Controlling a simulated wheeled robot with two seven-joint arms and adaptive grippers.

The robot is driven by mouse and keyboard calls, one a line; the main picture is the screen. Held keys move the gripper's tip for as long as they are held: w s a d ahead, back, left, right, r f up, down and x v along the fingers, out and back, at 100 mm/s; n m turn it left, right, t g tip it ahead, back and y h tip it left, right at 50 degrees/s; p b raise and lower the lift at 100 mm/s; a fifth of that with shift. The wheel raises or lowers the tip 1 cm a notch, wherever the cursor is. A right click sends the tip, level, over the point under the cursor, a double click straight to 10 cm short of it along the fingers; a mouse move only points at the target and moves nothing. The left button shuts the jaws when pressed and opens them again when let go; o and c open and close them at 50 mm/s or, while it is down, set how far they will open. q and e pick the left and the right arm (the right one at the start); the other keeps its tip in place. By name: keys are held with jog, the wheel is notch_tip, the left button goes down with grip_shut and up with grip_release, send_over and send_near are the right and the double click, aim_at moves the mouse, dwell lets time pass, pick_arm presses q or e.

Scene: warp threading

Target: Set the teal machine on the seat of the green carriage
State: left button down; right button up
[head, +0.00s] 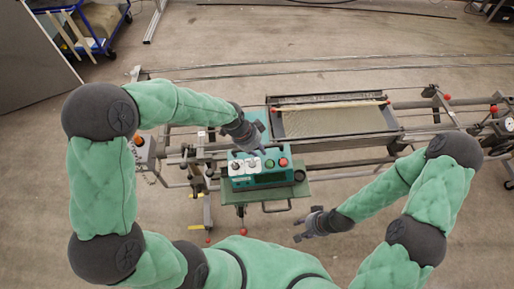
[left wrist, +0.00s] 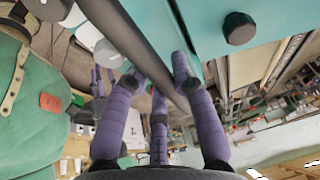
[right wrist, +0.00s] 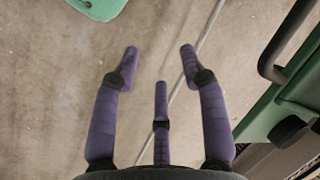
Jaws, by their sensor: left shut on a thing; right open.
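The teal machine (head: 258,181) is a box with several knobs on top, a red one among them. It is over the green carriage seat (head: 292,193), whose edges show around it; I cannot tell if it touches. My left gripper (head: 248,143) is shut on the machine's grey bar handle at its far side. In the left wrist view the purple fingers (left wrist: 158,80) close around the grey bar (left wrist: 135,45), beside the machine's teal wall (left wrist: 205,20). My right gripper (head: 303,228) is open and empty, to the right and nearer. Its fingers (right wrist: 160,65) are spread above bare floor.
A framed tray (head: 335,122) on long rails lies behind and right of the machine. A green part (right wrist: 265,110) of the carriage with a black handle is at the right in the right wrist view. A blue cart (head: 88,25) stands far left. Open floor (head: 300,45) lies at the back.

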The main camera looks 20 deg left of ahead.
aim_at(253, 160)
pick_arm(q)
jog(key=shift+s+d+f+g+y+p, duration=0.1)
jog(key=shift+s+f+g+y+p, duration=0.25)
jog(key=shift+g+p, duration=0.75)
dwell(0.9)
jog(key=shift+f+n+g+y+p, duration=0.3)
jog(key=shift+g+p, duration=0.4)
jog(key=shift+p, duration=0.35)
jog(key=shift+s, duration=0.35)
dwell(0.9)
jog(key=shift+s+a+r+p, duration=0.25)
jog(key=shift+s+a+p, duration=0.2)
jog(key=shift+s, duration=0.4)
dwell(0.8)
jog(key=shift+s+a+r, duration=0.1)
jog(key=shift+s+a, duration=0.05)
jog(key=shift+a, duration=0.05)
jog(key=shift+w, duration=0.35)
dwell(1.1)
jog(key=shift+w+f+b, duration=0.15)
jog(key=shift+f+b, duration=0.25)
jog(key=shift+f, duration=0.1)
